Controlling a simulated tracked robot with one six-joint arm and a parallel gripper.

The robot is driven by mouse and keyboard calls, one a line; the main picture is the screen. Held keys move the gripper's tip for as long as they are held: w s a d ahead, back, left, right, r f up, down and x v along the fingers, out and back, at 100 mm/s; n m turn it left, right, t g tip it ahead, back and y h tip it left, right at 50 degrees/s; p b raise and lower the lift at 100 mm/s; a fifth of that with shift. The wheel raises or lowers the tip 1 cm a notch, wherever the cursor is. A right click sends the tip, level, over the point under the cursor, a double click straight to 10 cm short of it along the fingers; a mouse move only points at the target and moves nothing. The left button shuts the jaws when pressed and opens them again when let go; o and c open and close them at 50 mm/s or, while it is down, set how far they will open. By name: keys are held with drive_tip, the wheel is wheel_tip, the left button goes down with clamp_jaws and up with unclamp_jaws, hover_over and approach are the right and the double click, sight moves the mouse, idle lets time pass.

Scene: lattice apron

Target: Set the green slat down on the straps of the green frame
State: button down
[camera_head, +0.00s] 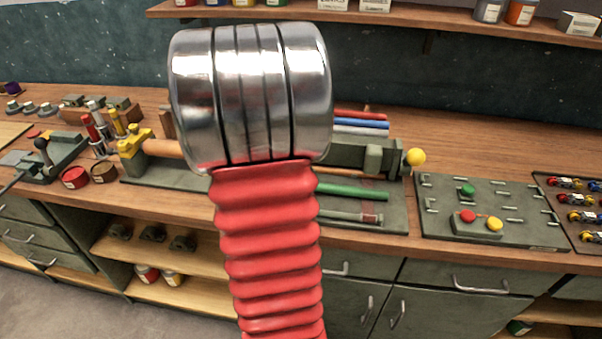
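A long green bar (352,191), which looks like the green slat, lies across a flat grey-green base (393,218) on the bench, right of my arm. Its left end is hidden behind my arm. I cannot tell whether it rests on the base or is held just above it. The base could be part of the green frame; no straps can be made out for certain. A grey bar with a dark red band (371,218) lies in front of the green bar. My gripper is not visible; my silver joint and red bellows cover the middle of the view.
A grey-green machine body with a yellow knob (415,157) stands behind the green bar. Red, blue and white bars (362,122) lie behind it. A grey-green board (490,210) with coloured knobs is at right. Red and yellow upright tools (95,133) stand at left.

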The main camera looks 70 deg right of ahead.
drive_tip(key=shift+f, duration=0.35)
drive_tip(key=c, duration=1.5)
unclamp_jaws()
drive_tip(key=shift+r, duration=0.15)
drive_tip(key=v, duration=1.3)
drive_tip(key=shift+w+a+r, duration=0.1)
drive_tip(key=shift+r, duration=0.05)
